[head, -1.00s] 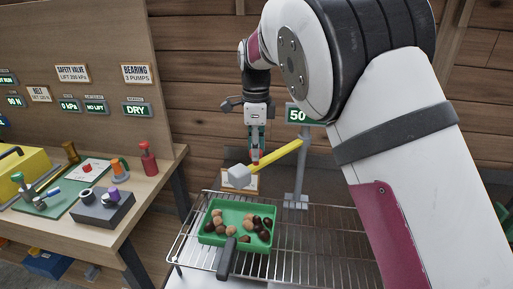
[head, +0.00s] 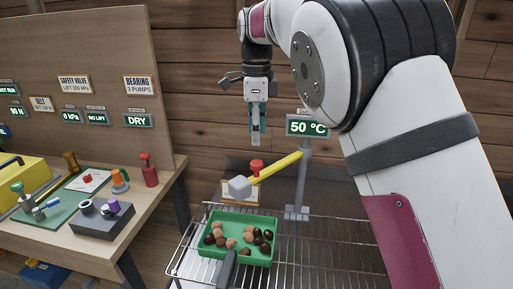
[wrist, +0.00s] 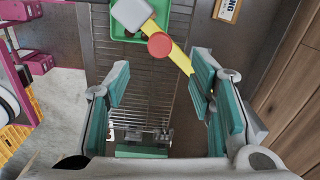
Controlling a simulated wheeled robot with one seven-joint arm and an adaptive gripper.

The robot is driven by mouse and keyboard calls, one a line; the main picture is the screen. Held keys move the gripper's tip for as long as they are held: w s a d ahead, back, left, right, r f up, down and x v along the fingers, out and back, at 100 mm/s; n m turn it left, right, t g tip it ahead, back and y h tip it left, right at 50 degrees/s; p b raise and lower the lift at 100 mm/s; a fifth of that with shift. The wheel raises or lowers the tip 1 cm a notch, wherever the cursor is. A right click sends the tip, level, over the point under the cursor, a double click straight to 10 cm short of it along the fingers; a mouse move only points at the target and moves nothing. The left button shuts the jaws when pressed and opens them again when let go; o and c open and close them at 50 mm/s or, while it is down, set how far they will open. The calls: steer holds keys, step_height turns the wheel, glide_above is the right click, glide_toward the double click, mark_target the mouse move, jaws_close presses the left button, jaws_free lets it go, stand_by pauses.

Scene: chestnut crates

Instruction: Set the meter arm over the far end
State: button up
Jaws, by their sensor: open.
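The meter arm (head: 276,167) is a yellow bar on a grey post (head: 300,185), with a pale grey block (head: 239,187) at its free end and a red knob (head: 257,166) on top. The bar points toward the front left, its block over the back edge of a green tray (head: 272,252). My gripper (head: 256,141) is open and empty above the knob, clear of it. In the wrist view the red knob (wrist: 160,45) and yellow bar (wrist: 180,60) lie beyond the spread fingers (wrist: 161,77). The display (head: 307,127) on the post reads 50 °C.
The tray holds several brown nuts and has a dark handle (head: 227,268). It sits on a wire rack (head: 330,255). A wooden wall stands behind. A bench (head: 145,217) with knobs, a grey box (head: 100,218) and labelled panels is at the left.

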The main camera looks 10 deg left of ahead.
steer(key=shift+r, duration=1.65)
steer(key=shift+d, duration=0.15)
steer(key=s+d+r+n+t+y, duration=0.1)
steer(key=s+d+r+n, duration=0.4)
steer(key=d, duration=0.5)
steer(key=s+d+r+n+t+y, duration=0.1)
steer(key=s+d+r+n, duration=0.15)
steer(key=s+d, duration=0.5)
steer(key=s+d+f+n+t, duration=0.1)
steer(key=s+d+f+n, duration=0.2)
steer(key=s, duration=0.3)
steer(key=s+d+f+n+t+h, duration=0.1)
steer(key=s+d+f+n, duration=0.1)
steer(key=s, duration=0.5)
steer(key=s+d+f+n+t+h, duration=0.1)
steer(key=s+d+f+n, duration=0.2)
steer(key=s+d, duration=0.3)
steer(key=shift+s+d+f+n+t, duration=0.2)
steer(key=shift+d+f+n+t, duration=0.1)
steer(key=shift+n, duration=0.25)
